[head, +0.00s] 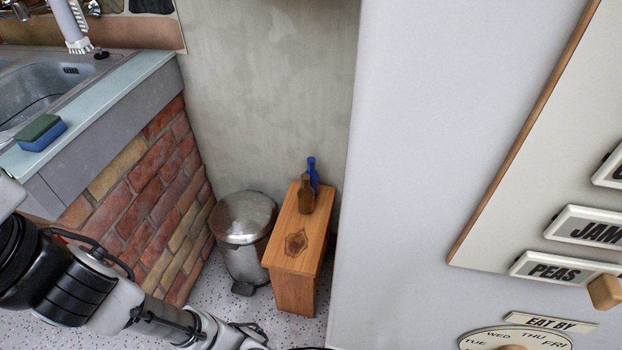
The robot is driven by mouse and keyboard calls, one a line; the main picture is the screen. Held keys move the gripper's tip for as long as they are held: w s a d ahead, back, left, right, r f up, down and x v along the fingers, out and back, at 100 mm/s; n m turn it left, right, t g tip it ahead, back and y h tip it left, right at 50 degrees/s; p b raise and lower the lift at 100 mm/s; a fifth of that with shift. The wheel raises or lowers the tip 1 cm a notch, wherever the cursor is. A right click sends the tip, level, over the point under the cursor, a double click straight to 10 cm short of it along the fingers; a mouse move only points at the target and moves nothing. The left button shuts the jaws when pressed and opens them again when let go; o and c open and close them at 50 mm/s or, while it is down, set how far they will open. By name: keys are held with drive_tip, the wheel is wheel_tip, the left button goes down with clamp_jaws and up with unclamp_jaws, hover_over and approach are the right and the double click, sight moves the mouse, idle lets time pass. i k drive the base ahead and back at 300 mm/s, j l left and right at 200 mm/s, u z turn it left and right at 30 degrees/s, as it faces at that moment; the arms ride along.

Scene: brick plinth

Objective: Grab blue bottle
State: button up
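A blue bottle (312,172) stands upright near the far end of a small wooden stool (285,259). A brown bottle (306,195) stands just in front of it and hides its lower part. I cannot tell whether the two bottles touch. My arm reaches in from the lower left, low and in front of the stool. My gripper's fingertips do not show in the head view.
A metal pedal bin (243,226) stands close to the stool's left side. A brick plinth (150,205) carries a sink counter with a sponge (40,133). A large pale panel (400,180) closes off the stool's right side. Speckled floor shows in front.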

sight(314, 180)
drive_tip(key=j+z, duration=0.45)
drive_tip(key=j, duration=0.7)
drive_tip(key=j+z, duration=0.35)
drive_tip(key=j, duration=0.8)
drive_tip(key=i+j, duration=0.15)
drive_tip(key=j, duration=0.15)
drive_tip(key=i+j, duration=0.2)
drive_tip(key=j, duration=0.15)
